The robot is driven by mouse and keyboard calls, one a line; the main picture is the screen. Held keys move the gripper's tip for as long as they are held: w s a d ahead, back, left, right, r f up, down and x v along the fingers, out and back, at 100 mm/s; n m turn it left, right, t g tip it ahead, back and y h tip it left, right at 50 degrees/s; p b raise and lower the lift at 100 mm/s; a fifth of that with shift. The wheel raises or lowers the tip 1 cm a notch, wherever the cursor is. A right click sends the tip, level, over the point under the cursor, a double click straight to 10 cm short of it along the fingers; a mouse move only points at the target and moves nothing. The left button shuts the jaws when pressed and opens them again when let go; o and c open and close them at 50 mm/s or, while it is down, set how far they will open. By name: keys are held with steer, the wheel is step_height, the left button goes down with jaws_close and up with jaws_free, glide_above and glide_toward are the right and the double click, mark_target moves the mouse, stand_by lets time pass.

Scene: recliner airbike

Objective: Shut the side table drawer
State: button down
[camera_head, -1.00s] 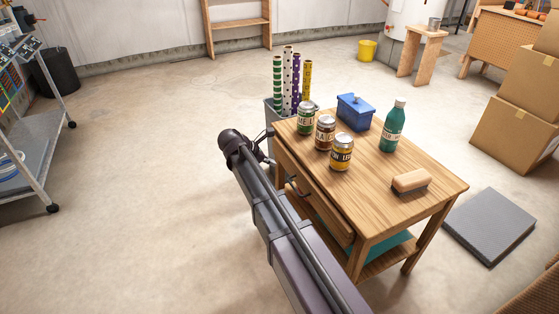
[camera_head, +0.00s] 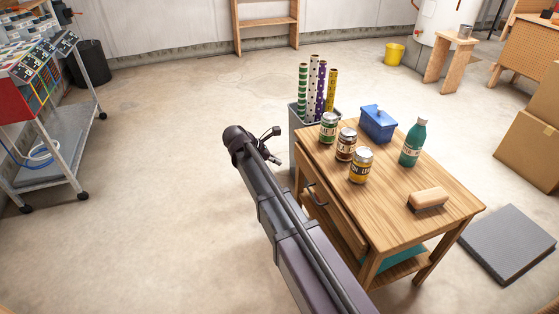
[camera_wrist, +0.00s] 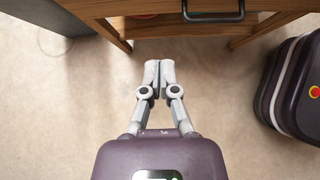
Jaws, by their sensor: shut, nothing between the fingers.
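The wooden side table (camera_head: 455,207) stands right of my arm in the head view. Its drawer (camera_head: 338,212) is on the side facing my arm and seems to stick out a little; my arm hides its lower part, so I cannot tell how far. Its dark handle (camera_head: 318,194) also shows at the top of the wrist view (camera_wrist: 213,16). My gripper (camera_head: 274,158) is shut and empty, left of the drawer and apart from it. In the wrist view my gripper's fingertips (camera_wrist: 159,64) are together, pointing toward the drawer side, with floor between.
On the tabletop are several cans (camera_head: 345,145), a blue box (camera_head: 378,122), a green bottle (camera_head: 413,142) and a brush (camera_head: 428,199). A bin with rolls (camera_head: 299,119) stands behind the table. Left floor is open up to a metal cart (camera_head: 60,160).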

steer(key=c, duration=0.7)
jaws_free()
steer(key=shift+s+f, duration=0.1)
steer(key=shift+f, duration=0.1)
steer(key=m+t+h+b, duration=0.2)
steer(key=m+h+b, duration=0.4)
steer(key=m+b, duration=1.25)
glide_toward(313, 196)
steer(key=v, duration=0.3)
steer(key=shift+s+a+f+n, duration=0.1)
steer(key=shift+a+f+n, duration=0.15)
steer(key=shift+a, duration=0.1)
steer(key=shift+d, duration=0.1)
steer(key=shift+w+b+x, duration=0.1)
steer(key=shift+b+x, duration=0.6)
steer(key=shift+x, duration=2.7)
steer(key=shift+w+b+x, duration=0.15)
steer(key=shift+b+x, duration=0.55)
steer(key=shift+x, duration=2.7)
